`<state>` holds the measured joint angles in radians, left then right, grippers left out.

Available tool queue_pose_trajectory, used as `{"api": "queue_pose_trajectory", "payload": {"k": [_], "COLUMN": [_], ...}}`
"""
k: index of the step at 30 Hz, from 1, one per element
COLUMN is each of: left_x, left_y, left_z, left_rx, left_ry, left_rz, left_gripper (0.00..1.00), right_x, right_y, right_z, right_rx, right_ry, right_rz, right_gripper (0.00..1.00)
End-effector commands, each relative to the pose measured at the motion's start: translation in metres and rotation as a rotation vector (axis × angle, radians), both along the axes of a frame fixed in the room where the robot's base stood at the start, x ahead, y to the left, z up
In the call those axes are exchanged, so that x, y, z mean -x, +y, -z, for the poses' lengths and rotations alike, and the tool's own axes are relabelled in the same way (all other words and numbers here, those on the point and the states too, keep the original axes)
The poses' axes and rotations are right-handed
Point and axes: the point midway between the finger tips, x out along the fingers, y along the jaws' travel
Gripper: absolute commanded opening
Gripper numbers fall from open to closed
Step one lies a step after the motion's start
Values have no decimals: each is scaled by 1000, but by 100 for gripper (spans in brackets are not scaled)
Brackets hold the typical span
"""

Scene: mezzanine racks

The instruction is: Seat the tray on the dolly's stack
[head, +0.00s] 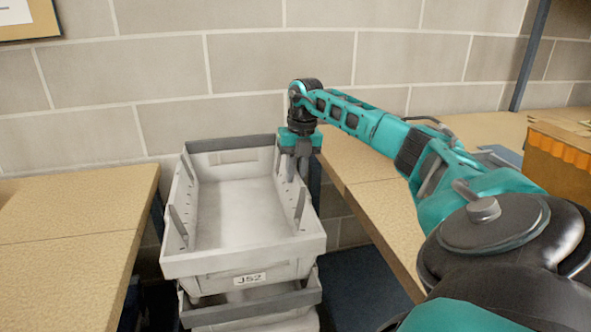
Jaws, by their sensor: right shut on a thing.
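The light grey tray (246,255), labelled J52, is at the centre of the head view, empty inside, with darker grey bars at its back and sides. It sits directly above another grey tray (250,314), the visible top of the stack, and looks slightly askew to it. I cannot tell whether the two are fully nested. My right gripper (298,165) points down at the tray's right wall near the back corner and is shut on that rim. The dolly is hidden below the frame. My left gripper is not in view.
A tan table (70,205) stands close on the left and a tan worktop (365,185) on the right, with the stack between them. A block wall (240,60) is close behind. An orange-brown box (560,165) stands at the far right.

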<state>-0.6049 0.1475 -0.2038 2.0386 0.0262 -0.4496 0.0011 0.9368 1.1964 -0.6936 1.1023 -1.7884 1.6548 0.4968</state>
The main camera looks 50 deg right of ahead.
Motion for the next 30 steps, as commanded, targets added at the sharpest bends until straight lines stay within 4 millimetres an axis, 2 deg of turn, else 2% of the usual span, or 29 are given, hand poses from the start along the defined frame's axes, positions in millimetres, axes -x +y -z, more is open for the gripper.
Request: {"api": "queue_pose_trajectory", "payload": {"k": [6, 12, 30], "left_x": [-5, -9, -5], "left_y": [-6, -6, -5], "left_z": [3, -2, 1], "left_rx": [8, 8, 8], "left_ry": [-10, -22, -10], "left_rz": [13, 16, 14], "left_gripper": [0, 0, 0], "right_x": [-1, -1, -1], "right_y": [0, 0, 0], "right_z": [10, 10, 10], "right_rx": [-2, -2, -3], "right_ry": [-8, -8, -8], "right_rz": [1, 1, 0], "right_gripper": [0, 0, 0]}}
